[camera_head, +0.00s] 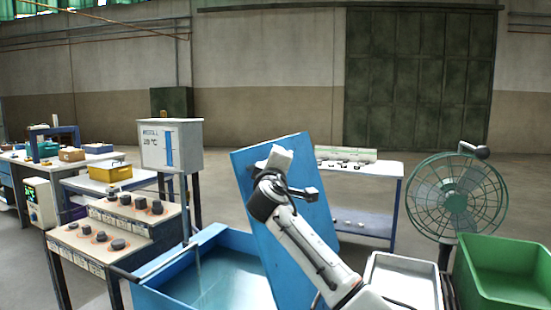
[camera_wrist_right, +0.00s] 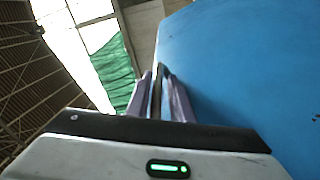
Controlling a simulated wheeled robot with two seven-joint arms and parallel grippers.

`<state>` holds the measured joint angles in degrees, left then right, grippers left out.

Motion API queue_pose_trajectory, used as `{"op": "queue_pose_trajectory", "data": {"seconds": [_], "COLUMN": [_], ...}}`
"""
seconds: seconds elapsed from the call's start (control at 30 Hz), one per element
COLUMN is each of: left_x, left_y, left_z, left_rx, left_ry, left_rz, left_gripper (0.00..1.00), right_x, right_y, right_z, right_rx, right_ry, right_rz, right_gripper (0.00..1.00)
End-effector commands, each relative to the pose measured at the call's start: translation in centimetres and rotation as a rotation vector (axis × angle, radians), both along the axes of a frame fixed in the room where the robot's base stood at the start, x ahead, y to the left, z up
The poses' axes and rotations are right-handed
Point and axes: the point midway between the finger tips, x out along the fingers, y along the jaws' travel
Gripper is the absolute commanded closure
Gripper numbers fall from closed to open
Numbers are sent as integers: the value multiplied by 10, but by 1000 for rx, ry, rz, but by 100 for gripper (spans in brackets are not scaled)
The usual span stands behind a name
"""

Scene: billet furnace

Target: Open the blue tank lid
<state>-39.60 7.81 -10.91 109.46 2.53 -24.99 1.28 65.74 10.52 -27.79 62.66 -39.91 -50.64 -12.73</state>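The blue tank (camera_head: 183,296) stands low in the middle of the head view, with its inside partly in sight. Its blue lid (camera_head: 301,237) is raised and stands steeply tilted at the tank's right side. My right arm crosses in front of the lid, and its wrist overlaps the lid's face there. In the right wrist view the lid (camera_wrist_right: 240,75) fills the right side. My right gripper (camera_wrist_right: 158,72) points upward beside the lid, its fingers close together with nothing clear between them. Whether it touches the lid is unclear. My left gripper is out of view.
A control bench (camera_head: 118,226) with dark knobs stands left of the tank, near a gauge box (camera_head: 170,146). A blue-legged table (camera_head: 365,169) is behind the lid. At right are a fan (camera_head: 456,197), a grey tray (camera_head: 405,282) and a green bin (camera_head: 505,275).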

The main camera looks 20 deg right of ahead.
Motion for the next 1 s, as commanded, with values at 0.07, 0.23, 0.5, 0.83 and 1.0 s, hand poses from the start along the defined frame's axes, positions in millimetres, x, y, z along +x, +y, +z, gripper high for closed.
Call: {"op": "queue_pose_trajectory", "data": {"seconds": [0.07,0.23,0.5,0.83,1.0], "left_x": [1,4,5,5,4], "left_y": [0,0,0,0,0], "left_z": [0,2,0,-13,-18], "left_rx": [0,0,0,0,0], "left_ry": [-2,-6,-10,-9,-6], "left_rz": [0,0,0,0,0], "left_gripper": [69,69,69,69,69], "right_x": [0,0,-7,-54,-77], "right_y": [1,2,6,30,41], "right_z": [0,0,-1,-10,-13], "right_rx": [0,1,1,3,2], "right_ry": [-1,-1,-4,-4,-2], "right_rz": [2,3,6,6,6], "right_gripper": [70,70,70,70,70]}}
